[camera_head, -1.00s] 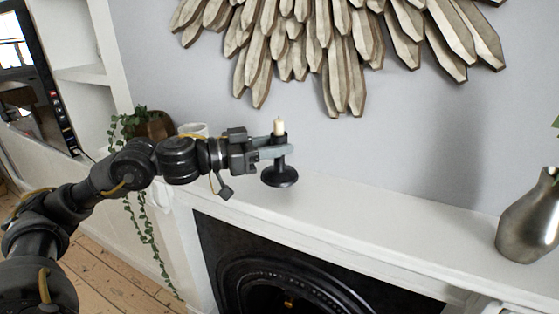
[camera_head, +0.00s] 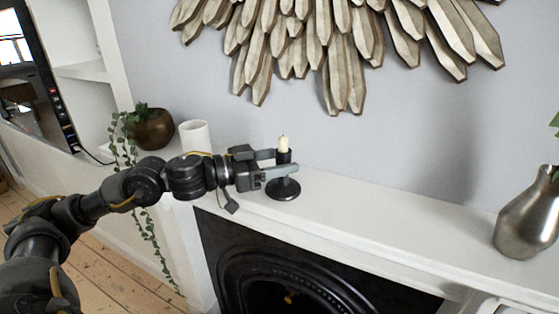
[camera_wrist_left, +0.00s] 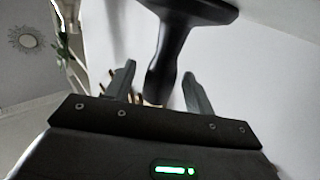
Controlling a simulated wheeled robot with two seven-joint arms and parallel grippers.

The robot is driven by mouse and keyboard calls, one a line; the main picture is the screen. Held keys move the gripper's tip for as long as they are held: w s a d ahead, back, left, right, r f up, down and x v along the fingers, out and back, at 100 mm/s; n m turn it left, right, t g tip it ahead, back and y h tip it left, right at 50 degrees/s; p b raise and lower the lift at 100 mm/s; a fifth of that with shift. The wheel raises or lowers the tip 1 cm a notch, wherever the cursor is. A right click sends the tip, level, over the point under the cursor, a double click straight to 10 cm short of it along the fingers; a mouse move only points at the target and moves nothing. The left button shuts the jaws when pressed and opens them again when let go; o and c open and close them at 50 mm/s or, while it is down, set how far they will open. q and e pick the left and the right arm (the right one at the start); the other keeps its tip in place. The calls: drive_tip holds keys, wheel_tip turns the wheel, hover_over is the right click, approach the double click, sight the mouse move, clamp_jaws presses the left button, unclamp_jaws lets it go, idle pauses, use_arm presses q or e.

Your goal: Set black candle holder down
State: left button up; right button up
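The black candle holder (camera_head: 286,190) with a cream candle (camera_head: 283,143) stands upright on the white mantelpiece (camera_head: 350,210). My left gripper (camera_head: 278,163) is open at the holder's upper stem, with its fingers spread to either side. In the left wrist view the dark stem (camera_wrist_left: 167,55) passes between the two fingertips (camera_wrist_left: 160,72), with gaps beside it. The round base shows at the top of that view. My right gripper is in neither view.
A white cup (camera_head: 195,136) and a brown pot (camera_head: 155,128) with a trailing plant are behind my left arm. A silver vase (camera_head: 528,222) stands at the far right. The mantelpiece between holder and vase is clear. A fireplace opening lies below.

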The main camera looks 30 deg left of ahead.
use_arm(q)
drive_tip(key=shift+r, duration=0.25)
drive_tip(key=b+v, duration=0.1)
drive_tip(key=v, duration=0.1)
drive_tip(key=b+v, duration=0.2)
drive_tip(key=f+b+v, duration=0.1)
drive_tip(key=b+v, duration=0.1)
drive_tip(key=shift+s+a+b, duration=0.45)
drive_tip(key=shift+a+b, duration=0.05)
drive_tip(key=shift+b, duration=0.6)
drive_tip(key=v, duration=0.1)
drive_tip(key=b+v, duration=0.1)
drive_tip(key=v, duration=0.1)
drive_tip(key=b+v, duration=0.1)
drive_tip(key=shift+s+a+r, duration=0.1)
drive_tip(key=shift+s+r, duration=0.2)
drive_tip(key=shift+r, duration=0.1)
